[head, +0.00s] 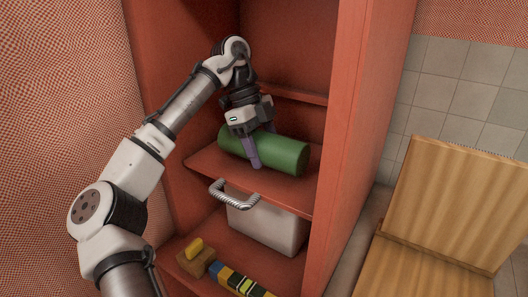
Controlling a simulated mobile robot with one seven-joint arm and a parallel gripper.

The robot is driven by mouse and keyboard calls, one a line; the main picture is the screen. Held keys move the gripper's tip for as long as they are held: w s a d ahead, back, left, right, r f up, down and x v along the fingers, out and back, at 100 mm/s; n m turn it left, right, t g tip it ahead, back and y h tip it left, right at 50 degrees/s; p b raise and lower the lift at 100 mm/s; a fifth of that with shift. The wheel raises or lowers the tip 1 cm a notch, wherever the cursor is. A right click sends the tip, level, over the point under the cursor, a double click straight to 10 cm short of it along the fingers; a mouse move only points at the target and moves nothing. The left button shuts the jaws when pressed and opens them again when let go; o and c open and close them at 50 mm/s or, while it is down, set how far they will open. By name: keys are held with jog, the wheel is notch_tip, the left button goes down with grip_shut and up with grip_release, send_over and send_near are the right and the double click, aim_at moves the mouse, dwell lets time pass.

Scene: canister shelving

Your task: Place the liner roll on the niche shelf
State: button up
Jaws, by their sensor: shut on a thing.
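The liner roll is a green cylinder (284,154) lying on its side, slanting from upper left to lower right. It is at the niche shelf (210,167), a red-orange board in the middle of a tall red niche. I cannot tell whether the roll rests on the board or is just above it. My gripper (256,155) comes from above and is shut around the roll left of its middle. One purple finger shows on the near side; the other finger is mostly hidden behind the roll.
A white bin (265,226) with a ribbed metal handle (233,195) stands below the shelf. Lower down are a wooden block with a yellow piece (196,250) and a striped multicoloured bar (236,281). The niche's right wall (347,120) stands close to the roll. A wooden chair or box (447,200) is at right.

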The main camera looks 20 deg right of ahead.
jog(key=shift+f, duration=0.55)
jog(key=shift+f, duration=0.2)
jog(key=o, duration=1.2)
jog(key=shift+c, duration=0.2)
jog(key=v, duration=1.2)
jog(key=shift+w+r, duration=0.1)
jog(key=shift+r, duration=0.05)
